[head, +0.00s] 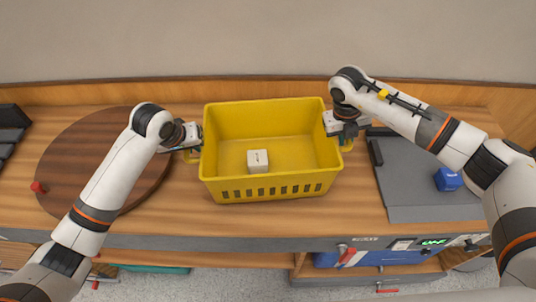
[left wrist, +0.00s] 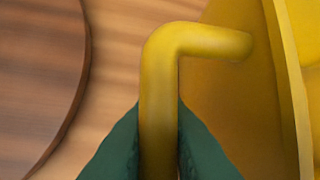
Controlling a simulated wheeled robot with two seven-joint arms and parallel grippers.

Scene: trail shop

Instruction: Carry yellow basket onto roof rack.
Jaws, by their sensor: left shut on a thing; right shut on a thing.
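The yellow basket (head: 230,190) is upright over the middle of the wooden counter, with a white cube (head: 258,161) inside on its floor. I cannot tell whether its base touches the counter. My left gripper (head: 191,149) is shut on the basket's left handle. In the left wrist view, green fingertips clasp the bent yellow handle (left wrist: 160,90) beside the basket wall (left wrist: 285,90). My right gripper (head: 346,138) is shut on the right handle, which is mostly hidden by the gripper. I cannot make out a roof rack for certain.
A round brown board (head: 85,165) with a small red knob (head: 38,187) lies at left. A grey flat panel (head: 410,190) with a blue cube (head: 447,179) lies at right. A dark object (head: 12,118) stands at the far left edge. Below the front edge are drawers or shelves.

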